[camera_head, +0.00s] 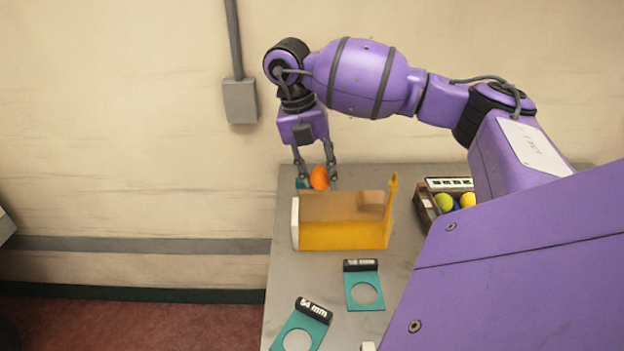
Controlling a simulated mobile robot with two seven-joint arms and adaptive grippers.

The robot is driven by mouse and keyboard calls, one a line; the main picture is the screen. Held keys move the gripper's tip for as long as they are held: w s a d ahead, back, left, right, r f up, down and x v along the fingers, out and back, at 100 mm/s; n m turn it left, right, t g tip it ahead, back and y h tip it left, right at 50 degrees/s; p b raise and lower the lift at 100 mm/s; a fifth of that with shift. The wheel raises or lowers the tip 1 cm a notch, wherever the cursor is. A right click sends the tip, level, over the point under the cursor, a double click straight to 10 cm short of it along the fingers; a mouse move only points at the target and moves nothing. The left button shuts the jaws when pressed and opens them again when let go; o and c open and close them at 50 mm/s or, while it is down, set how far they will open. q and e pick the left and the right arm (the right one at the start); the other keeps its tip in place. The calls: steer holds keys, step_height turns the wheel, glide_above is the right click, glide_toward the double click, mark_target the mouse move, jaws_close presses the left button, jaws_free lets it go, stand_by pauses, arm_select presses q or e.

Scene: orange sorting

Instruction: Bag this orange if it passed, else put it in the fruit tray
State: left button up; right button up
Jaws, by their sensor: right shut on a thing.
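My right gripper (316,179) points down at the far left of the table, shut on an orange (319,178). A small teal piece (302,184) shows beside the orange, by the left finger; its full shape is hidden. A yellow open-topped holder (345,236) with a white left end and a raised right post stands just in front of the gripper. A brown tray (424,208) with green and yellow fruit stands at the right, partly hidden by my right arm. No bag can be made out for certain. My left gripper is not in view.
Two teal plates with round holes lie on the grey table (300,275): a nearer one (310,324) marked in mm and a farther one (363,278) with an unreadable label. A wall stands behind the table. Bare table lies between the holder and the plates.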

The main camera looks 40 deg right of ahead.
mark_target(317, 187)
steer(key=shift+w+a, duration=0.1)
steer(key=shift+w, duration=0.2)
steer(key=shift+f, duration=0.1)
steer(key=shift+s+f, duration=0.3)
steer(key=shift+f, duration=0.35)
step_height(317, 187, down, 3)
steer(key=shift+w+r+b, duration=0.1)
steer(key=shift+r+b, duration=0.1)
steer(key=shift+b, duration=0.5)
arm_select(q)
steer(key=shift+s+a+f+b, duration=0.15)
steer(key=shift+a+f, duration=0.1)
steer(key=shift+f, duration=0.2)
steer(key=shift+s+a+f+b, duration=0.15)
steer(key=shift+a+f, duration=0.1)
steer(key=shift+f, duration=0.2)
arm_select(e)
steer(key=shift+x, duration=0.9)
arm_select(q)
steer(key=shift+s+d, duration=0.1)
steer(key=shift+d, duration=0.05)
arm_select(e)
steer(key=shift+w+a, duration=0.1)
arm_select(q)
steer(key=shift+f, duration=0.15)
arm_select(e)
steer(key=shift+f, duration=0.25)
